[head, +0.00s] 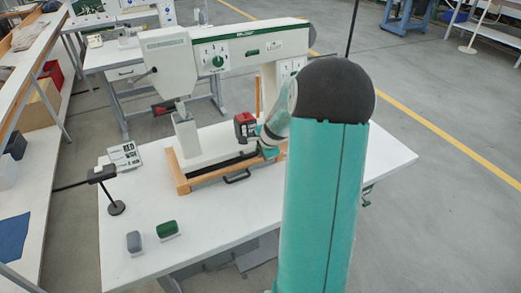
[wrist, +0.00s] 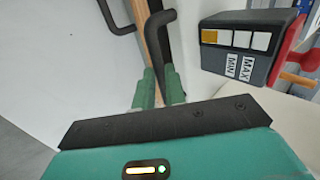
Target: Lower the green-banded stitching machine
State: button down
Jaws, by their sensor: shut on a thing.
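The green-banded stitching machine (head: 235,52) is large and white with a green stripe along its long arm. It stands on a wooden base frame (head: 208,180) over a white table (head: 225,222); I cannot tell whether the base touches the tabletop. A black handle (head: 237,178) is on the base's near side. My gripper (head: 268,150) is at the base's right end. In the wrist view its green fingers (wrist: 160,88) are closed around the lower end of a black bar (wrist: 147,45), beside a wooden rail. The exact contact is partly hidden by the fingers.
A dark box marked MAX and MIN (wrist: 250,45) with red parts is close to my fingers. A grey block (head: 133,241), a green block (head: 167,229), a small black stand (head: 115,205) and printed cards (head: 124,156) are on the table.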

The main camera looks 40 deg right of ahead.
jog(key=shift+s+f, duration=0.25)
jog(key=shift+s, duration=0.15)
jog(key=c, duration=1.5)
grip_release()
jog(key=shift+s+r, duration=0.1)
jog(key=shift+r, duration=0.05)
jog(key=shift+o, duration=0.2)
jog(key=v, duration=1.3)
jog(key=shift+r, duration=0.35)
jog(key=shift+w+a, duration=0.1)
jog(key=shift+w, duration=0.15)
